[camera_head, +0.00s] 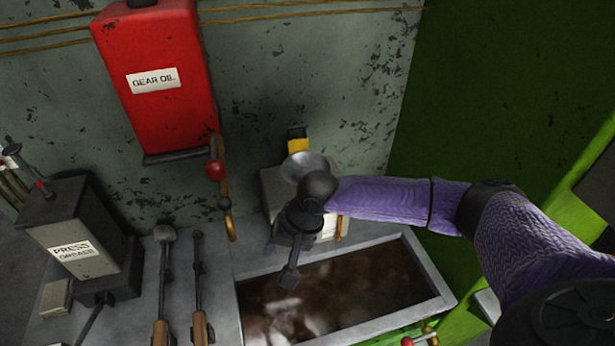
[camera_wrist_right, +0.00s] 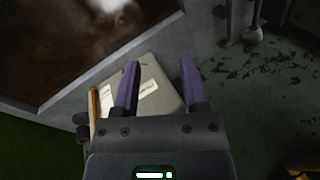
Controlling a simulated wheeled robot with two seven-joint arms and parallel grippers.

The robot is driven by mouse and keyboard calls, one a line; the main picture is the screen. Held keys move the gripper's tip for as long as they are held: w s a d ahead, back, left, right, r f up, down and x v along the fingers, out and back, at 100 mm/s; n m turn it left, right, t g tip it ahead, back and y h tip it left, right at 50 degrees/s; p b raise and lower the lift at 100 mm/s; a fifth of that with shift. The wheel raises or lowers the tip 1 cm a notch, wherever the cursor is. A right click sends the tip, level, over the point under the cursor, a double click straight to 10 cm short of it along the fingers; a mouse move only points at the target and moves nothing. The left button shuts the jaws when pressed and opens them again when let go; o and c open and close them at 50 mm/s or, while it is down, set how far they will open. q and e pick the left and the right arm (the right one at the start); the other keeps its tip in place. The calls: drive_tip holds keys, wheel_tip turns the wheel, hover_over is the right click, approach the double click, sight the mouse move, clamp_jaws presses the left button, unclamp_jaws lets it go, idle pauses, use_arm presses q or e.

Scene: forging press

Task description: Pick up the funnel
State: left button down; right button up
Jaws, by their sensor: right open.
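The funnel (camera_head: 308,164) appears as a pale grey metal cone at the back of the bench, by the wall. My right wrist partly covers it, and its lower part is hidden. My right gripper (camera_head: 289,268) points down in front of the funnel, over the back left of the trough. In the right wrist view my right gripper (camera_wrist_right: 160,72) is open, with nothing between its fingers. A pale box (camera_wrist_right: 152,88) with white labels lies beyond them; I cannot make out the funnel there. My left gripper is not in view.
A trough of brown liquid (camera_head: 408,252) lies in front. Two long-handled tools (camera_head: 163,262) lie left of it, beside a press grease box (camera_head: 72,238). A red gear oil tank (camera_head: 160,105) with a tap hangs on the wall. A green panel (camera_head: 470,110) stands at right.

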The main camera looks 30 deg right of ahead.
drive_tip(key=w+d+r+m+t, duration=0.1)
drive_tip(key=d+r+m, duration=1)
drive_tip(key=d+m, duration=0.3)
drive_tip(key=x, duration=0.3)
drive_tip(key=a+x, duration=0.1)
drive_tip(key=x, duration=0.2)
drive_tip(key=b+x, duration=0.1)
drive_tip(key=x, duration=0.2)
drive_tip(key=shift+w+a+r, duration=0.2)
drive_tip(key=shift+w+r, duration=0.15)
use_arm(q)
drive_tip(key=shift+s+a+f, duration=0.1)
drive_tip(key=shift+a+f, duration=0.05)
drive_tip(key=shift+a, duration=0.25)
use_arm(e)
drive_tip(key=shift+c, duration=0.2)
drive_tip(key=c, duration=0.7)
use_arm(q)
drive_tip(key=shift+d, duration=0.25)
use_arm(e)
clamp_jaws()
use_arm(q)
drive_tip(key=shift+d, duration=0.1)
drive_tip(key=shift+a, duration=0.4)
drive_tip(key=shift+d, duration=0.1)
